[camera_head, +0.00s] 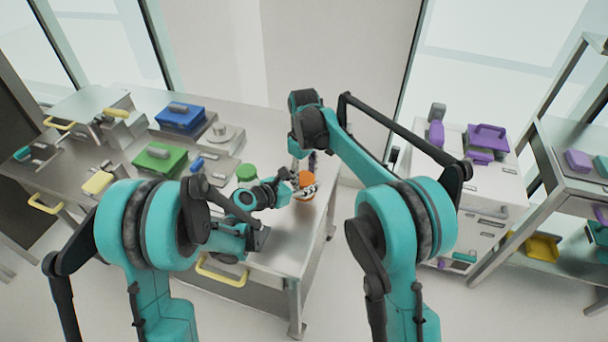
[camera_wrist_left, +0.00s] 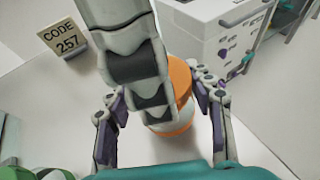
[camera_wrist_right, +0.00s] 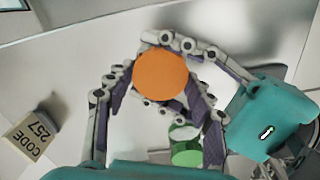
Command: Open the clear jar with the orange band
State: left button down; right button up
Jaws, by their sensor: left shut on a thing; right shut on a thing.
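The clear jar has an orange lid (camera_head: 306,179) and stands near the right end of the metal table. In the left wrist view its orange band (camera_wrist_left: 175,131) shows low on the body, and the lid's edge (camera_wrist_left: 181,80) is partly hidden by a right finger. My left gripper (camera_head: 292,190) comes in from the side, shut around the jar's body. My right gripper (camera_head: 306,166) reaches down from above, its fingers shut on the lid. In the right wrist view the round lid top (camera_wrist_right: 160,74) sits between those fingers. I cannot tell whether the lid is loose.
A green-lidded jar (camera_head: 247,172) stands left of the clear jar, near my left arm. A "CODE 257" sign (camera_wrist_left: 66,42) stands on the table. Blue (camera_head: 180,117) and green (camera_head: 160,159) bins lie further left. A white cabinet (camera_head: 470,190) stands to the right, beyond a gap.

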jog(key=o, duration=1.3)
notch_tip(320, 180, up, 4)
jog(key=shift+r, duration=0.2)
jog(key=shift+c, duration=0.3)
notch_tip(320, 180, up, 3)
jog(key=m, duration=0.4)
jog(key=shift+c, duration=0.2)
jog(key=shift+f, duration=0.1)
notch_tip(320, 180, down, 7)
jog(key=shift+f, duration=0.15)
